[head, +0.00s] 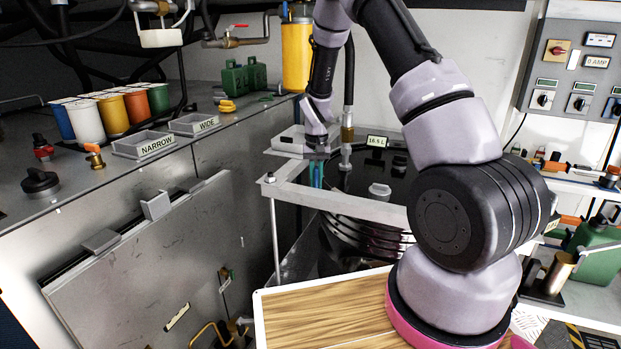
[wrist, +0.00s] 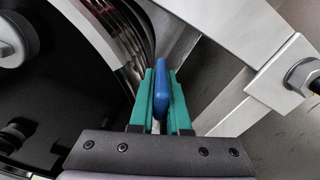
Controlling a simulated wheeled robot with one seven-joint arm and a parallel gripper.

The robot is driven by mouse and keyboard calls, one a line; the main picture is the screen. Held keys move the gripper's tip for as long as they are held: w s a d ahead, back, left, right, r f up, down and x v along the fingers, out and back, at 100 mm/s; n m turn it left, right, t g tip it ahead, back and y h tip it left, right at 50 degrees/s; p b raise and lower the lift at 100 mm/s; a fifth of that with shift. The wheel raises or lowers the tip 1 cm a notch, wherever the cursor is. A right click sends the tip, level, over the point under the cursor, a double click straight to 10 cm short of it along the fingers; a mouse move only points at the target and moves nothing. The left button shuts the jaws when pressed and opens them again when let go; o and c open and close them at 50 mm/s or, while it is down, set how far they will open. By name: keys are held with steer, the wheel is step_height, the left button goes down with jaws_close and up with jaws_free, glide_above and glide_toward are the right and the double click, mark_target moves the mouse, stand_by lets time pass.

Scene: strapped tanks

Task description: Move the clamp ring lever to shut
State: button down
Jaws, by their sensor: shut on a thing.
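My gripper (head: 316,176) reaches down beside the rim of the black-lidded tank (head: 385,208) in the head view. In the wrist view its two teal fingers (wrist: 164,100) are shut on a blue lever (wrist: 163,76), which stands up between them. The lever lies beside the tank's shiny banded rim (wrist: 119,45), where the clamp ring appears to run. The lever's lower part is hidden between the fingers, and its joint to the ring cannot be made out. In the head view the lever is not clearly visible.
A pale metal strap frame (head: 335,204) surrounds the tank; its bar and bolt (wrist: 302,76) lie close right of my fingers. A hose rises from the lid near my gripper. The NARROW tray (head: 143,145) and WIDE tray (head: 194,124) sit on the left counter. A wooden top (head: 330,312) is in front.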

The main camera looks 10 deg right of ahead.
steer(key=shift+d+n, duration=0.35)
steer(key=shift+n, duration=0.05)
steer(key=shift+s, duration=0.1)
steer(key=shift+d+n, duration=0.9)
steer(key=shift+d, duration=0.05)
steer(key=c, duration=0.8)
jaws_free()
step_height(320, 180, up, 8)
steer(key=o, duration=0.6)
steer(key=shift+c, duration=0.2)
